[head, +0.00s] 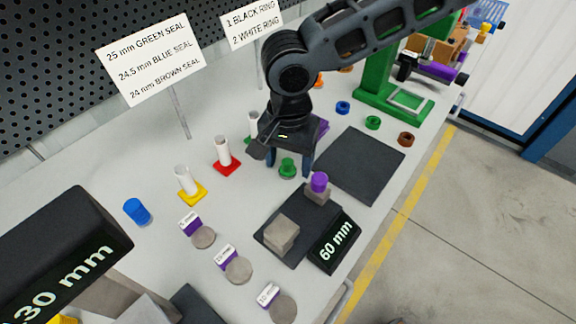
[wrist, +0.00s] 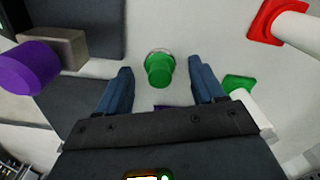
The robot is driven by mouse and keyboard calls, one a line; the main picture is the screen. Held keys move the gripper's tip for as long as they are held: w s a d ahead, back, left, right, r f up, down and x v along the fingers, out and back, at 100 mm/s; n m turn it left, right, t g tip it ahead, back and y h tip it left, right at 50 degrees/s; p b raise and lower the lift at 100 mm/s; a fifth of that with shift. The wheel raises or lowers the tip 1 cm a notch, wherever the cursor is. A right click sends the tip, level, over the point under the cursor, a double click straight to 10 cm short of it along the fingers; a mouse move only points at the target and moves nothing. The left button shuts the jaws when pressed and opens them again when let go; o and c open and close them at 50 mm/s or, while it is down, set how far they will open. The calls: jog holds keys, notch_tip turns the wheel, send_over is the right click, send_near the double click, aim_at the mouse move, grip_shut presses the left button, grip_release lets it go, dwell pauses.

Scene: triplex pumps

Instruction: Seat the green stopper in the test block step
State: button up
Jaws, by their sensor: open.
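The green stopper (head: 288,167) stands upright on the pale bench and shows in the wrist view (wrist: 160,70). My gripper (head: 289,170) is open above and around it, with blue fingers either side of the stopper in the wrist view (wrist: 161,78). Clear gaps show between the stopper and both fingers. A dark base plate labelled 60 mm (head: 335,240) carries a grey block (head: 281,233) and a smaller grey step (head: 317,198). A purple cylinder (head: 319,182) sits on or at that step; it is large at left in the wrist view (wrist: 28,68). I cannot tell which part is the test block step.
A dark square mat (head: 360,165) lies to the right of the gripper. White posts on red (head: 226,165) and yellow (head: 191,194) bases stand at left, with a blue cylinder (head: 137,212). Grey discs with labels (head: 238,270) lie in front. A green press frame (head: 385,95) stands at the back right.

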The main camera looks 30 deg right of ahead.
jog(key=c, duration=1.2)
